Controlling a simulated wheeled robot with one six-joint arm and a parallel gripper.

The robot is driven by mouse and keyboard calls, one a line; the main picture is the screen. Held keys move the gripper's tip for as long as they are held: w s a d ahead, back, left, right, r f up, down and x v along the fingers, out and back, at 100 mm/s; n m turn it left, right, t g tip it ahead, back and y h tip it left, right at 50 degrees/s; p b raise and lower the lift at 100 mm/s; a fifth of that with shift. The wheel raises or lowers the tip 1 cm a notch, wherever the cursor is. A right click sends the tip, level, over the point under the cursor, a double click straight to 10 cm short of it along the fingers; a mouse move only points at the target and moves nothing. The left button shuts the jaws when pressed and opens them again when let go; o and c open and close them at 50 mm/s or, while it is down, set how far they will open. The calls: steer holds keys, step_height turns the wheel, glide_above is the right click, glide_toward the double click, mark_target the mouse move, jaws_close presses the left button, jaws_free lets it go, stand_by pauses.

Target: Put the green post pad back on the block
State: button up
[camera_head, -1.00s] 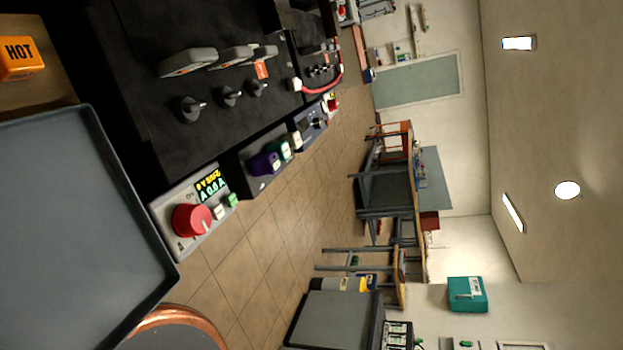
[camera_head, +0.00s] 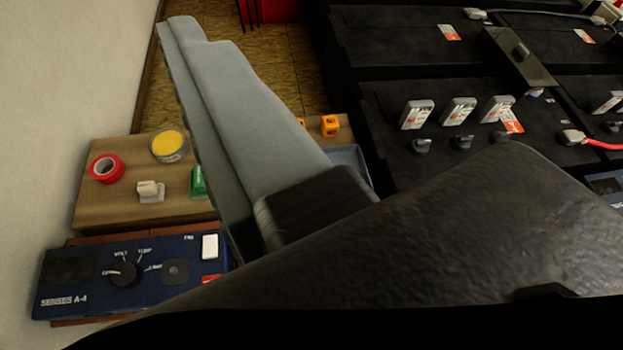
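A small green piece (camera_head: 198,183) sits on the wooden shelf (camera_head: 100,208) at left, partly hidden by my gripper; I cannot tell for sure that it is the green post pad. My gripper (camera_head: 186,36) shows as long grey fingers with a dark base, reaching up and left across the view above the shelf. Its fingers overlap in this view, so their gap is unclear, and I see nothing held at the tips. Black battery blocks (camera_head: 390,170) stand at right, with grey labelled pieces (camera_head: 458,111) and dark posts (camera_head: 463,142) on top.
The shelf also holds red tape (camera_head: 107,169), a yellow-topped tin (camera_head: 169,145) and a pale small piece (camera_head: 150,190). A blue meter (camera_head: 70,295) lies in front. An orange block (camera_head: 329,126) and grey tray (camera_head: 352,157) are behind my gripper. A wall (camera_head: 60,100) bounds the left.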

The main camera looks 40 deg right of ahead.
steer(key=s, duration=0.1)
steer(key=s+r+t, duration=0.1)
steer(key=s, duration=0.1)
steer(key=s+r+t, duration=0.1)
steer(key=shift+s+r, duration=0.15)
steer(key=shift+s, duration=0.1)
